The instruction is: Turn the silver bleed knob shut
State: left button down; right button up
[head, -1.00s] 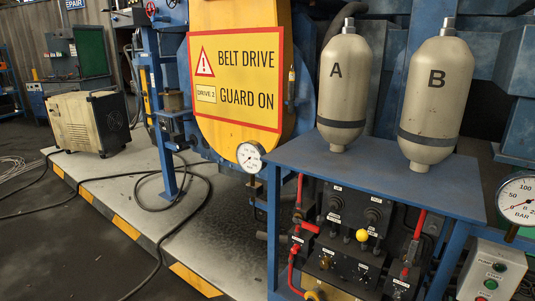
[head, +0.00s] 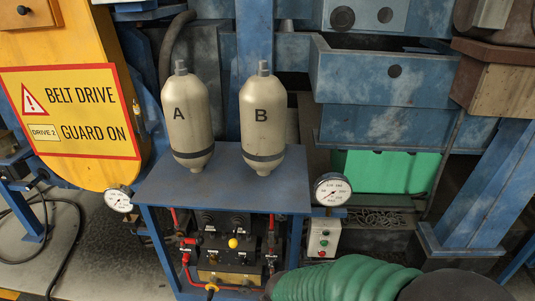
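The valve panel (head: 229,247) sits under a blue bench between its legs. It carries dark round knobs, a yellow ball knob (head: 233,243) and red pipes and handles (head: 186,258). The parts are small here, and I cannot tell which one is the silver bleed knob. Two beige bottles stand on the bench: bottle A (head: 187,125) on the left and bottle B (head: 262,130) on the right. Neither of my grippers is in view.
The blue bench (head: 290,195) has a pressure gauge (head: 332,190) at its right and another gauge (head: 119,200) at its left. A small button box (head: 323,238) stands at right. A yellow belt guard (head: 85,165) stands left.

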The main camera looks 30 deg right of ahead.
aim_at(271, 264)
jog(key=z, duration=1.5)
